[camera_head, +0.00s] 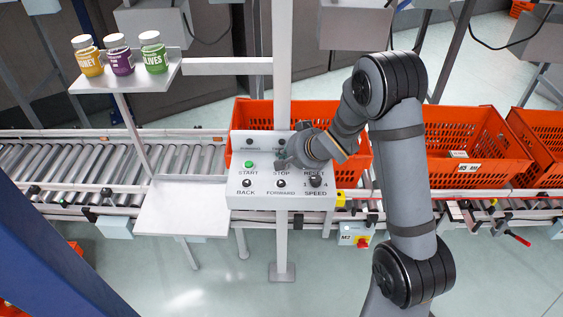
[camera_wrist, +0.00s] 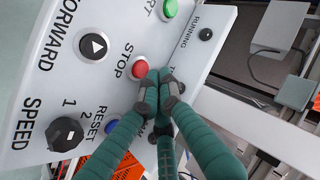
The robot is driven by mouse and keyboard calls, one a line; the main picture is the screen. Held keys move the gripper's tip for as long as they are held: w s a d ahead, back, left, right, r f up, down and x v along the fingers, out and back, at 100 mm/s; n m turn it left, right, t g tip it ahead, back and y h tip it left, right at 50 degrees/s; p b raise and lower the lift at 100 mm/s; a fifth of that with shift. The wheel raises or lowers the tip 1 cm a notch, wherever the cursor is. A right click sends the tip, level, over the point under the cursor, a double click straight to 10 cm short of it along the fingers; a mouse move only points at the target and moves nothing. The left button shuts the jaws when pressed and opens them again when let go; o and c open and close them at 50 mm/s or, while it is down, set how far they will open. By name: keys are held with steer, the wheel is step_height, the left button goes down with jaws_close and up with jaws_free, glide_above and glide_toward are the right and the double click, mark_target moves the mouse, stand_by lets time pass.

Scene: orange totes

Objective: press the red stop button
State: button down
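The white control panel (camera_head: 240,200) stands on a post in front of the conveyor in the head view. In the wrist view, the red stop button (camera_wrist: 139,69) shows beside the word STOP on the panel (camera_wrist: 110,25). My gripper (camera_wrist: 158,80) has its green fingers drawn together, with nothing seen between them. Its fingertips overlap the edge of the red button in that picture; I cannot tell whether they touch it. In the head view my gripper (camera_head: 284,162) is over the panel just above the word STOP and hides the red button.
The green start button (camera_head: 249,165) is left of my gripper. Black back (camera_head: 247,183) and forward (camera_head: 281,184) buttons and the speed knob (camera_head: 316,181) sit below. A shelf (camera_head: 130,80) with three jars is at upper left. Orange totes (camera_head: 440,140) stand on the conveyor behind.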

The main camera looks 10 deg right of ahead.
step_height(320, 180, up, 5)
steer(key=p, duration=0.4)
stand_by(0.3)
stand_by(0.6)
